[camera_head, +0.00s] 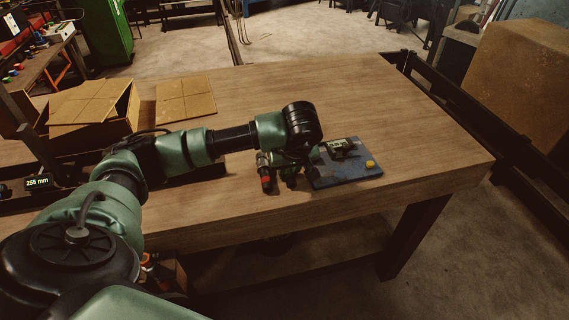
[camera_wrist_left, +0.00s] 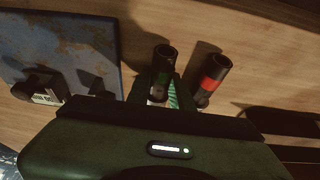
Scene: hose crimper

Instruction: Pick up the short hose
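Two short black hose-like pieces stand side by side on the wooden table; which is the short hose I cannot tell. One has a red band (camera_head: 266,181) and also shows in the left wrist view (camera_wrist_left: 213,78). My right gripper is out of view.
Open cardboard boxes (camera_head: 97,108) and a 255 mm display (camera_head: 38,182) are at left.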

